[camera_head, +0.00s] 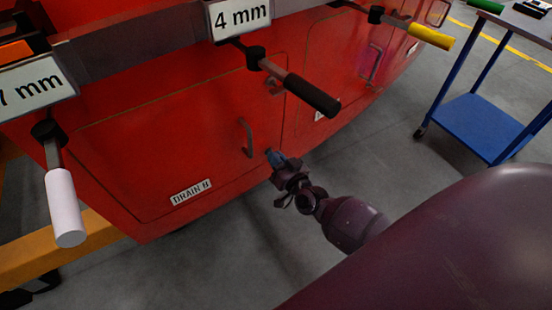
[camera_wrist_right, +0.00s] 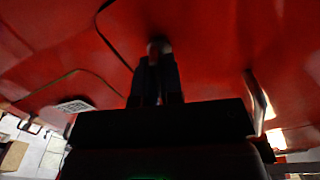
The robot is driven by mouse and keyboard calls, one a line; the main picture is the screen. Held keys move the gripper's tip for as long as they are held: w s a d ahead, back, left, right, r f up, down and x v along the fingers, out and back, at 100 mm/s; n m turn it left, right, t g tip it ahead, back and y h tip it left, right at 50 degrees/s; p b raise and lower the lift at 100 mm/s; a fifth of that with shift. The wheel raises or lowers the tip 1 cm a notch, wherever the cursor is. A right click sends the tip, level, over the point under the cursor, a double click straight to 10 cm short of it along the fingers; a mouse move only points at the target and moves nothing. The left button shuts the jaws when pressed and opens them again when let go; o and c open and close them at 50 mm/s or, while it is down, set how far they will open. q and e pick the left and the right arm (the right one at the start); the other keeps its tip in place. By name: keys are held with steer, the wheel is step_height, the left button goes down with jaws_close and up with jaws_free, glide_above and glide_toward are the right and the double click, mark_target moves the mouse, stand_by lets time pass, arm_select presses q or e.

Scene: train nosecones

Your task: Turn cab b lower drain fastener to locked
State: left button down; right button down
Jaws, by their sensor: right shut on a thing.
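The red cab front carries a drain panel (camera_head: 130,150) with a "DRAIN B" label (camera_head: 192,192) and a bar handle (camera_head: 247,137). My right gripper (camera_head: 273,156) is at the panel's lower right edge, its fingertips against the red surface. In the right wrist view the fingers (camera_wrist_right: 155,80) are shut on a small rounded fastener (camera_wrist_right: 158,48) at the panel's seam. In the head view the fastener is mostly hidden by the fingertips, and whether it is locked cannot be told. My left gripper is not in view.
Tools with a white handle (camera_head: 65,207), a black handle (camera_head: 312,93) and a yellow handle (camera_head: 430,36) jut out above, near "7 mm" and "4 mm" signs (camera_head: 240,17). A blue cart (camera_head: 480,125) stands at right. Grey floor (camera_head: 400,150) between is clear.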

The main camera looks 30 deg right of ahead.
steer(key=m, duration=0.3)
steer(key=shift+f+m, duration=0.15)
steer(key=shift+m, duration=0.25)
steer(key=m+b, duration=0.1)
steer(key=m, duration=0.2)
steer(key=shift+d+f+m, duration=0.1)
steer(key=shift+m, duration=0.2)
steer(key=m+b, duration=0.1)
steer(key=m, duration=0.3)
steer(key=shift+f, duration=0.1)
steer(key=shift+m, duration=1.4)
steer(key=shift+b, duration=0.3)
steer(key=c, duration=1.3)
jaws_free()
steer(key=shift+o, duration=0.2)
